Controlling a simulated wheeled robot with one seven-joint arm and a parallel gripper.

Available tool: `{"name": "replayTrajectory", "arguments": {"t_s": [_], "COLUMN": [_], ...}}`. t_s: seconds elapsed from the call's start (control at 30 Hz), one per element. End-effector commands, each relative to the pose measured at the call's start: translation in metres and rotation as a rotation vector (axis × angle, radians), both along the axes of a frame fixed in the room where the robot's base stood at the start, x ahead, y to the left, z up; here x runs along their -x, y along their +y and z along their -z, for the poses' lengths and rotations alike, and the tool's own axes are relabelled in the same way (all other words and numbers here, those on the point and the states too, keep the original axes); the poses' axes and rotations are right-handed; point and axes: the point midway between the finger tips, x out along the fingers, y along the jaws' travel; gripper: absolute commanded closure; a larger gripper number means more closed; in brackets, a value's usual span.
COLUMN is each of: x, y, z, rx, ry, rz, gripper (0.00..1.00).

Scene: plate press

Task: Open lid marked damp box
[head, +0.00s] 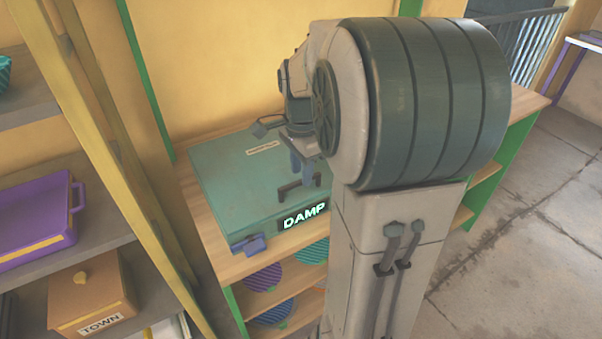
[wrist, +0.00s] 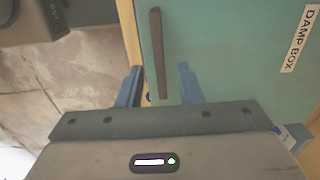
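The damp box (head: 235,190) is a closed teal case on a wooden-topped bench, with a glowing DAMP sign (head: 304,216) on its front. Its lid bears a DAMP BOX label, which also shows in the wrist view (wrist: 296,38). A dark bar handle (head: 289,190) sits near the lid's front edge; it also shows in the wrist view (wrist: 158,52). My gripper (head: 306,172) is over the lid by the handle. In the wrist view its blue fingers (wrist: 158,85) are apart, with the bar's near end between them in the picture. I cannot tell whether they touch it.
Shelves below the bench hold striped round plates (head: 263,278). A shelf rack at left holds a purple tray (head: 38,222) and a TOWN box (head: 90,297). Floor (head: 530,225) at right is clear.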

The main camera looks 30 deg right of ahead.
Motion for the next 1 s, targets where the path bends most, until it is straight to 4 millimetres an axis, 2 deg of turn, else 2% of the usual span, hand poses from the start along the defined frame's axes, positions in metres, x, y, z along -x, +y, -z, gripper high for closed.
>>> {"name": "replayTrajectory", "arguments": {"t_s": [0.2, 0.47, 0.57, 0.6, 0.83, 1.0], "x": [0.000, 0.000, 0.000, 0.000, -0.001, -0.004], "y": [0.000, 0.000, 0.000, 0.000, 0.001, 0.005], "z": [0.014, 0.015, 0.015, 0.015, 0.013, 0.002], "rx": [0.000, 0.001, 0.001, 0.001, 0.001, 0.002], "ry": [-0.001, -0.001, -0.001, -0.001, 0.002, 0.025], "rz": [0.000, 0.000, -0.001, -0.001, -0.003, -0.015], "gripper": [0.67, 0.67, 0.95, 1.00, 1.00, 1.00]}}
